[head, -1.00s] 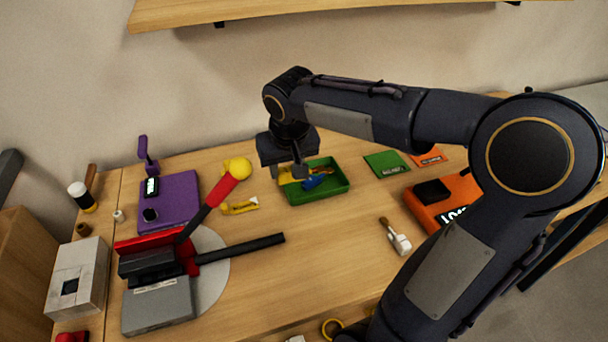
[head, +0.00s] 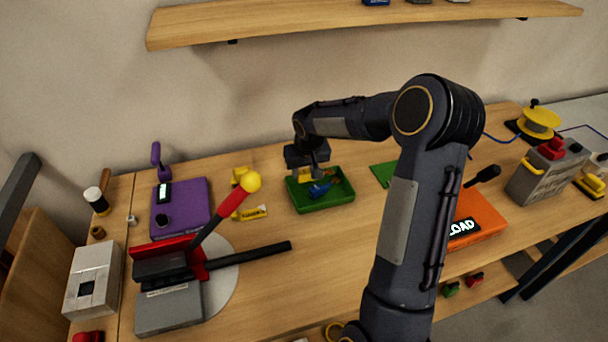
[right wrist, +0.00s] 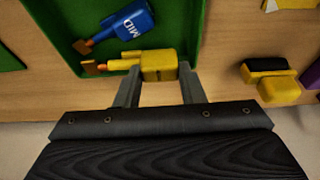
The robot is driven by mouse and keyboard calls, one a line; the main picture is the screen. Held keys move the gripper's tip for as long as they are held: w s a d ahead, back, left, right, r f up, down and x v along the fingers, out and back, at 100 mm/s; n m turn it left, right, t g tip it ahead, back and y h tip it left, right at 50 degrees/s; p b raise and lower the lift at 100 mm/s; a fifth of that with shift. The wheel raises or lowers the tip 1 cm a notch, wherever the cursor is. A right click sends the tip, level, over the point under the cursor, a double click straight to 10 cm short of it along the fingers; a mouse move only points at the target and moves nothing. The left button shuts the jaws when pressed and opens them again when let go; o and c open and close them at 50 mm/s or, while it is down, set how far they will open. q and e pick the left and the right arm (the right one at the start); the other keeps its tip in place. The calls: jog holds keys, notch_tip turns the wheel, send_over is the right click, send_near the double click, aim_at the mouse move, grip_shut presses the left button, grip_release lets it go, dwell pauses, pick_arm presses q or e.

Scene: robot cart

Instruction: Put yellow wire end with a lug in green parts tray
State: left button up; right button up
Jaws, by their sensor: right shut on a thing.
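The green parts tray (head: 322,202) stands on the bench near its back edge. My right gripper (right wrist: 159,84) is shut on the yellow wire end (right wrist: 158,65), and its copper-coloured lug (right wrist: 92,68) points left in the right wrist view. The yellow wire end is over the tray's edge beside the back wall; I cannot tell whether it touches the tray. A blue wire end (right wrist: 127,20) marked MID, also with a lug, lies in the tray; in the head view it shows just below the right gripper (head: 317,174). My left gripper is not in view.
An orange block (head: 477,217) is on the right.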

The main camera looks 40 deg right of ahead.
notch_tip(320, 180, down, 3)
jog(key=shift+r, duration=0.15)
jog(key=o, duration=1.1)
jog(key=shift+r, duration=0.1)
jog(key=v, duration=1.1)
jog(key=s+a+r, duration=0.4)
jog(key=s+a, duration=0.1)
jog(key=s, duration=0.2)
jog(key=s+a+f+y, duration=0.1)
jog(key=s+a, duration=0.3)
jog(key=s, duration=0.2)
jog(key=s+a+f+n+t+y, duration=0.1)
jog(key=s+a+y, duration=0.1)
jog(key=s+a, duration=0.2)
jog(key=s+a+n+t+y, duration=0.1)
jog(key=s+a, duration=0.3)
jog(key=s, duration=0.5)
jog(key=shift+a+f+y+b, duration=0.25)
jog(key=shift+f+y+b, duration=0.15)
